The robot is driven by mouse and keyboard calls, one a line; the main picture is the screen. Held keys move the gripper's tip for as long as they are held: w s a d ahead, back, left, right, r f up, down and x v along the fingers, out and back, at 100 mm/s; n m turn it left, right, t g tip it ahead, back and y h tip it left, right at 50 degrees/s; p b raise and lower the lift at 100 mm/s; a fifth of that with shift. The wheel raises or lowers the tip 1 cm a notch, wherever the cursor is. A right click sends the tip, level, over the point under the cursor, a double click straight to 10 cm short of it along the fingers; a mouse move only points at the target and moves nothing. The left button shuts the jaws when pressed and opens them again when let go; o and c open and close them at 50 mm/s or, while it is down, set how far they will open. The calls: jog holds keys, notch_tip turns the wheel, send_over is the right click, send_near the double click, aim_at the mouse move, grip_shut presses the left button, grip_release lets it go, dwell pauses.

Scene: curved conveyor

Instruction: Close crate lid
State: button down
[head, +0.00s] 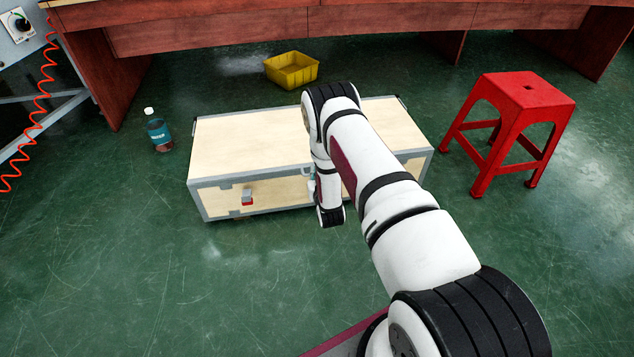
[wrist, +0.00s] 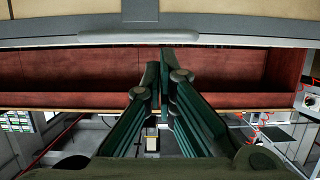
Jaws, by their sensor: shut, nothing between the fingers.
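The wooden crate (head: 275,196) with grey metal edging stands on the green floor in the head view. Its pale lid (head: 250,135) lies level across the top; I cannot tell from here whether it is fully seated. A latch (head: 247,197) with a red part shows on the front face at left. My arm crosses the right part of the crate and hides some of it. My gripper is hidden in the head view. In the wrist view my gripper (wrist: 165,60) is shut and empty, its fingertips just below the crate's metal-trimmed edge (wrist: 230,27).
A red stool (head: 525,105) stands to the right of the crate. A yellow bin (head: 291,70) is behind it and a bottle (head: 159,133) to its left. The reddish wooden conveyor (head: 210,30) curves across the back. The floor in front is clear.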

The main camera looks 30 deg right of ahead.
jog(key=s+a+f+p, duration=0.2)
jog(key=s+f, duration=0.5)
jog(key=w+a+r+g+y, duration=0.15)
jog(key=w+r, duration=0.35)
jog(key=r, duration=0.7)
jog(key=w+a+r+g, duration=0.2)
jog(key=w+r, duration=0.3)
jog(key=r, duration=0.8)
jog(key=s+a+r+n+g+y, duration=0.1)
jog(key=s+a+r+g, duration=0.15)
jog(key=s+r, duration=0.45)
jog(key=s+a+r+g+y, duration=0.1)
jog(key=s+a+r, duration=0.25)
jog(key=r, duration=0.65)
jog(key=s+a+r+g, duration=0.2)
jog(key=s+r, duration=0.7)
jog(key=s, duration=0.4)
jog(key=s+a+r+n+g, duration=0.1)
jog(key=s+r+g, duration=0.1)
jog(key=s, duration=1.4)
jog(key=s+a+r+n+g, duration=0.1)
jog(key=s+a+r+g, duration=0.15)
jog(key=s, duration=1.35)
notch_tip(320, 180, up, 37)
jog(key=d+t+p, duration=0.1)
jog(key=t+p, duration=0.2)
jog(key=p, duration=3.3)
jog(key=shift+t, duration=0.35)
